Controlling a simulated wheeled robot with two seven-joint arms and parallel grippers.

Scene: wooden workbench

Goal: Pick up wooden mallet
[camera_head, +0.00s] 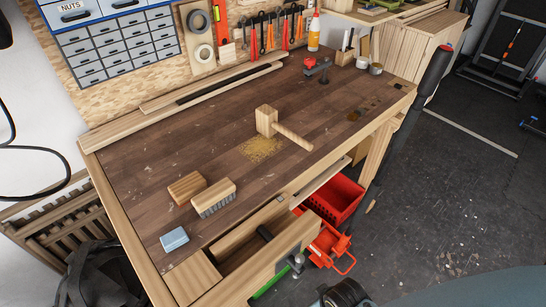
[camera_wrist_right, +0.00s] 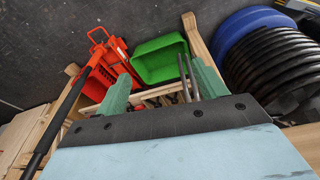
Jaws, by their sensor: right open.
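The wooden mallet (camera_head: 266,121) stands on the brown workbench top (camera_head: 210,128) in the head view. Its pale block head is upright and its handle slants down to the right. A patch of sawdust lies just in front of it. My right gripper (camera_wrist_right: 163,86) shows in the right wrist view with its two green fingers apart and nothing between them. It faces the red and green containers below the bench, and the mallet is not in that view. My left gripper is not in view.
An open drawer (camera_head: 258,238) juts from the front edge. A red crate (camera_head: 336,198) is below. A green bin (camera_wrist_right: 160,60) shows in the right wrist view. The bench around the mallet is mostly clear.

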